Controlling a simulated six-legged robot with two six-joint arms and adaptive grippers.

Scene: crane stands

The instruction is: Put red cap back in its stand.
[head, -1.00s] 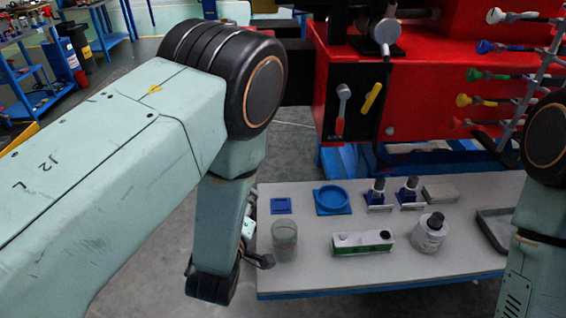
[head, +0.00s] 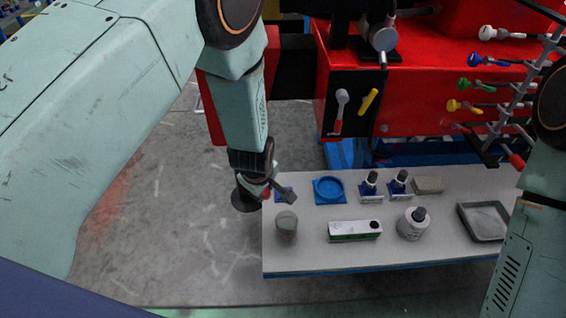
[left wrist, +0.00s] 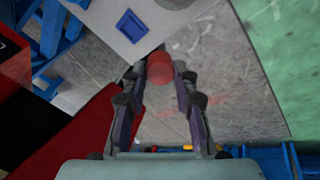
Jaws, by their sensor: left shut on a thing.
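My left gripper (head: 270,192) is shut on the red cap (head: 266,193), near the left edge of the table. In the left wrist view the red cap (left wrist: 160,68) sits between the two fingertips. A small square blue stand (head: 286,195) lies on the table corner beside the gripper, partly covered by a finger. It also shows in the left wrist view (left wrist: 132,25), beyond the fingertips and apart from the cap. A round blue stand (head: 330,190) lies to its right. My right gripper is out of view; only part of that arm shows.
A red machine (head: 415,95) stands behind.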

